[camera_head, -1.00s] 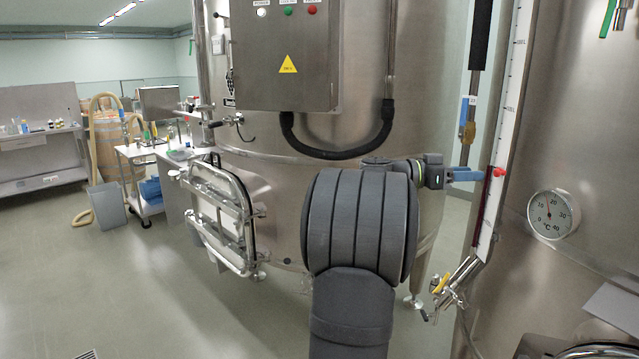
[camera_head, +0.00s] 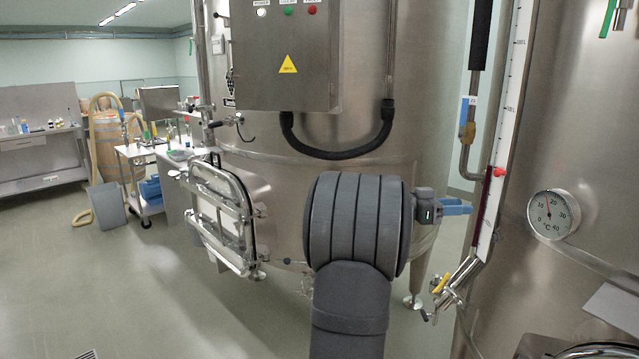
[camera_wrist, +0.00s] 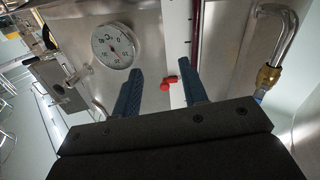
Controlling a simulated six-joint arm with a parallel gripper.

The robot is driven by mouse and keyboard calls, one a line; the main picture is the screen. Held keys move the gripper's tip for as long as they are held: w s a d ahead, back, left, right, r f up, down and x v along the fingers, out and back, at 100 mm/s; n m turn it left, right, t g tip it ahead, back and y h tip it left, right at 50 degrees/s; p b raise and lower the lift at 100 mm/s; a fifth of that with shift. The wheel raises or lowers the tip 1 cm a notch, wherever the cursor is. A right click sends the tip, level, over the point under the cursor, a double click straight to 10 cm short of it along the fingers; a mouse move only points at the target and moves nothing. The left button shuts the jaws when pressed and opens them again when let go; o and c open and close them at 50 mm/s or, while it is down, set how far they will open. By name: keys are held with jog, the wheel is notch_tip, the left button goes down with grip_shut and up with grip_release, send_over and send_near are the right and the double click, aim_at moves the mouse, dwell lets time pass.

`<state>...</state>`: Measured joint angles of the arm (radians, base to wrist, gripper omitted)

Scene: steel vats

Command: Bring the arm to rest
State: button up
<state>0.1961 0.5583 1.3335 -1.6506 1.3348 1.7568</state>
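My gripper (camera_head: 456,207) points to the right in the head view, its blue fingers in front of the gap between the two steel vats. In the wrist view my gripper (camera_wrist: 160,92) has its two blue fingers wide apart with nothing between them. A red marker (camera_wrist: 169,82) on the level scale shows beyond the fingers, apart from them. In the head view the same red marker (camera_head: 499,172) is above and to the right of the fingertips. My dark grey arm fills the lower middle of the head view and hides part of the vat behind.
A control box (camera_head: 285,52) and an open-framed hatch (camera_head: 222,215) are on the left vat (camera_head: 420,110). A dial thermometer (camera_head: 553,214) and a valve with a yellow handle (camera_head: 441,283) are on the right vat.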

jog(key=s+a+m, duration=0.1)
jog(key=a, duration=2.4)
jog(key=shift+s+a+m, duration=0.2)
jog(key=shift+a+m, duration=0.05)
jog(key=shift+m, duration=0.05)
jog(key=shift+d, duration=0.15)
dwell(0.6)
jog(key=w+d+n, duration=0.1)
jog(key=d, duration=2)
jog(key=shift+d+n, duration=0.2)
jog(key=shift+n, duration=0.1)
jog(key=shift+w, duration=0.1)
